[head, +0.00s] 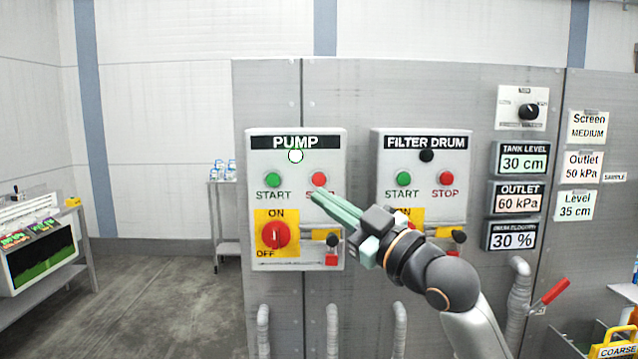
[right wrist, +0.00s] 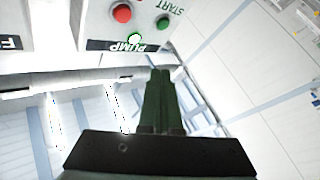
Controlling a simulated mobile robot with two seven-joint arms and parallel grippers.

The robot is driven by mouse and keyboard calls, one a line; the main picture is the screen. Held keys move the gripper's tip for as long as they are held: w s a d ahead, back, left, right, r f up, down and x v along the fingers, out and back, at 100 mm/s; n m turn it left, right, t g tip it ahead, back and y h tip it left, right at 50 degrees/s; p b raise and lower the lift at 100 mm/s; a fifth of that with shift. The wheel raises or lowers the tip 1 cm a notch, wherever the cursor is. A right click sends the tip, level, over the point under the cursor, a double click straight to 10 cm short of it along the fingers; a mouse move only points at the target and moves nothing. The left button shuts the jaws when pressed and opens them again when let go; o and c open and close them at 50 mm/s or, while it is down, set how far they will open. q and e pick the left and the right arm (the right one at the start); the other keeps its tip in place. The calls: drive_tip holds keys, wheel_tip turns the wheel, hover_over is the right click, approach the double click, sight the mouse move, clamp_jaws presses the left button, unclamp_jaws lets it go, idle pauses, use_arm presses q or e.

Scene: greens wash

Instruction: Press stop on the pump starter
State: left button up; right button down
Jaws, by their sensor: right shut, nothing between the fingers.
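The pump starter (head: 256,205) is a pale box on the grey cabinet, labelled PUMP. Its red STOP button (head: 319,179) sits right of its green START button (head: 274,180). My right gripper (head: 316,198) is shut and empty, its green fingertips just below the STOP button and covering part of the STOP label. I cannot tell how far they stand off the panel. In the right wrist view, upside down, the STOP button (right wrist: 122,13) and START button (right wrist: 163,22) lie beyond the closed fingers (right wrist: 160,75). The round pump lamp (head: 295,156) looks white. My left gripper is out of view.
A red rotary switch (head: 275,235) at ON/OFF sits below the pump buttons. A similar filter drum starter (head: 380,150) stands to the right, partly behind my right arm. Displays, including the tank level (head: 523,160), and pipes (head: 519,300) are further right. Open floor (head: 150,290) lies left.

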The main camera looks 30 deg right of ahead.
drive_tip(key=shift+w, duration=0.1)
drive_tip(key=w+d, duration=0.4)
drive_tip(key=w, duration=0.3)
drive_tip(key=shift+w+d+p, duration=0.2)
drive_tip(key=shift+d+p, duration=0.1)
drive_tip(key=shift+p, duration=0.1)
drive_tip(key=shift+w+d, duration=0.1)
drive_tip(key=shift+w, duration=0.05)
idle(2.0)
drive_tip(key=shift+w+d, duration=0.1)
drive_tip(key=shift+w, duration=0.1)
drive_tip(key=shift+w+d, duration=0.25)
drive_tip(key=shift+w, duration=0.15)
idle(1.0)
drive_tip(key=shift+s, duration=0.1)
drive_tip(key=shift+s+a, duration=0.45)
drive_tip(key=shift+s, duration=0.15)
drive_tip(key=shift+f, duration=0.1)
drive_tip(key=shift+s+a, duration=0.45)
drive_tip(key=shift+s, duration=0.25)
drive_tip(key=shift+s+a, duration=0.4)
drive_tip(key=shift+s, duration=0.35)
drive_tip(key=shift+s+a, duration=0.45)
drive_tip(key=shift+s, duration=0.25)
